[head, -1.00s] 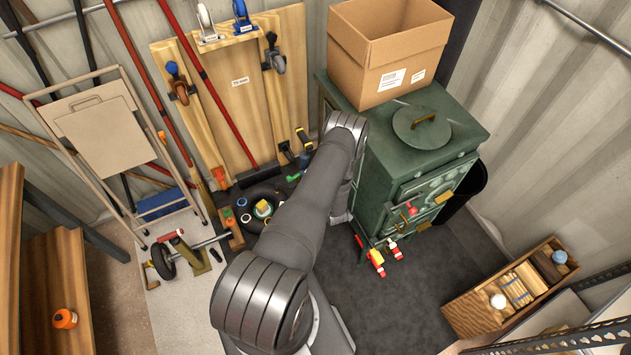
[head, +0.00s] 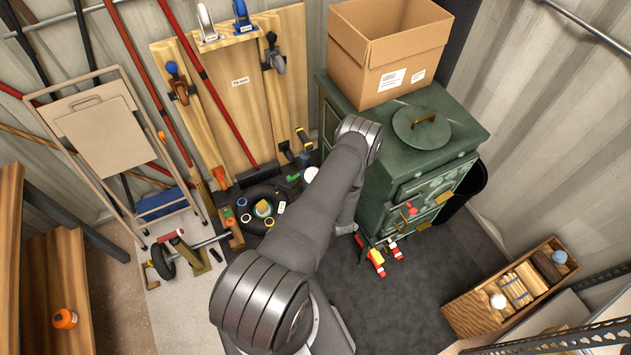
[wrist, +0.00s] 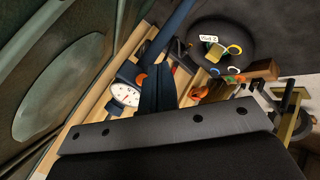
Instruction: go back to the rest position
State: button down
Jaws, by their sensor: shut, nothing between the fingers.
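My gripper (wrist: 157,72) shows in the wrist view as a dark pair of fingers, closed together with nothing between them. It points toward the wooden boards and a round white dial gauge (wrist: 125,94), which appears just left of the fingers. In the head view my arm reaches up from the bottom and bends beside the green stove; the gripper itself is hidden there behind the arm.
The green stove (head: 455,145) stands close right of my arm, with an open cardboard box (head: 385,65) on top. A black tyre (head: 250,190) with small items lies left of my arm. A wooden crate (head: 470,318) sits at right.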

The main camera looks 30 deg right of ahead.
jog(key=shift+w, duration=2.95)
